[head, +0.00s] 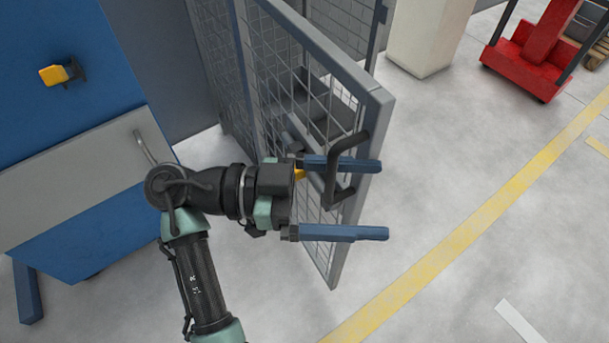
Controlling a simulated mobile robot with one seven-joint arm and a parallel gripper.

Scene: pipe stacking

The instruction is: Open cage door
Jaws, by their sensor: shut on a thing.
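The cage door (362,85) is a grey-framed wire mesh panel in the middle of the head view. It stands out at an angle, its free end toward the front right. A dark bent bar handle (350,143) is on the door near that end. My gripper (383,200) reaches in from the left with its two long blue fingers spread wide. The handle's lower part lies between the fingers, and the upper finger crosses it. The exact contact is hard to see.
A blue cabinet (60,130) with a grey band stands close on the left. A second mesh panel (340,20) and a pale pillar (425,35) are behind the door. A red lift truck (535,60) is at the top right. The floor right of the door is clear, with a yellow line (450,250).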

